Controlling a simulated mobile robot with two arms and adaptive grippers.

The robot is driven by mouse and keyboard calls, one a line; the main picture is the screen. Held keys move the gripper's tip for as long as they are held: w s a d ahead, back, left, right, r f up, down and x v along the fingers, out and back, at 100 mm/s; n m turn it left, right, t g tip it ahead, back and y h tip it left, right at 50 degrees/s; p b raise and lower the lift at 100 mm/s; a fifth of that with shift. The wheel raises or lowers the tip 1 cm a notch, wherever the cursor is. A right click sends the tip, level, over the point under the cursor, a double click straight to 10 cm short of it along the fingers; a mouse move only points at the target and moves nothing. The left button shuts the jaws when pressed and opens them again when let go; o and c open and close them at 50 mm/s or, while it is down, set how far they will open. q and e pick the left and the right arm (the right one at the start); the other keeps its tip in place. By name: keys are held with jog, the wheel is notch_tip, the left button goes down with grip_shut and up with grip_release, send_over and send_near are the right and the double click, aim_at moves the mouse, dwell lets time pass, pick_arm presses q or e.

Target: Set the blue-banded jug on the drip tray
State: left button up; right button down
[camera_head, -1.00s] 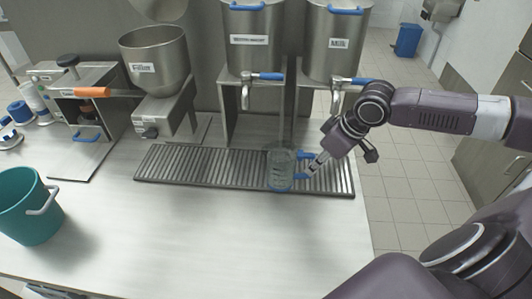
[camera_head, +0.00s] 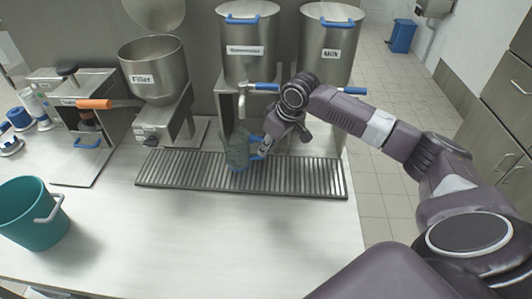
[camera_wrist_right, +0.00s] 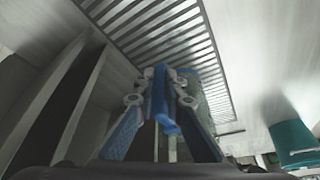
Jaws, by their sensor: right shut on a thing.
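The see-through jug (camera_head: 236,148) with blue parts is at the back of the drip tray in the head view. It looks upright, below the left of two tall steel dispensers; I cannot tell whether its base touches the tray. My right gripper (camera_head: 263,149) is shut on its blue handle, from the right side. In the wrist view the blue handle (camera_wrist_right: 161,98) lies between the fingers, and part of the clear body (camera_wrist_right: 193,92) shows behind them. The slatted drip tray (camera_head: 300,176) lies along the counter. My left gripper is out of view.
A water dispenser (camera_head: 249,55) and a milk dispenser (camera_head: 327,55) stand behind the tray, their blue-handled taps overhanging it. A steel hopper (camera_head: 153,75) stands to their left. A teal bucket (camera_head: 30,222) is at front left. The front counter (camera_head: 190,240) is clear.

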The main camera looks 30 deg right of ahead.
notch_tip(320, 180, down, 3)
jog(key=shift+f+p, duration=0.1)
jog(key=shift+p, duration=0.55)
jog(key=shift+f, duration=0.2)
jog(key=c, duration=2)
grip_release()
jog(key=b+v, duration=0.2)
jog(key=v, duration=1)
jog(key=shift+r, duration=0.1)
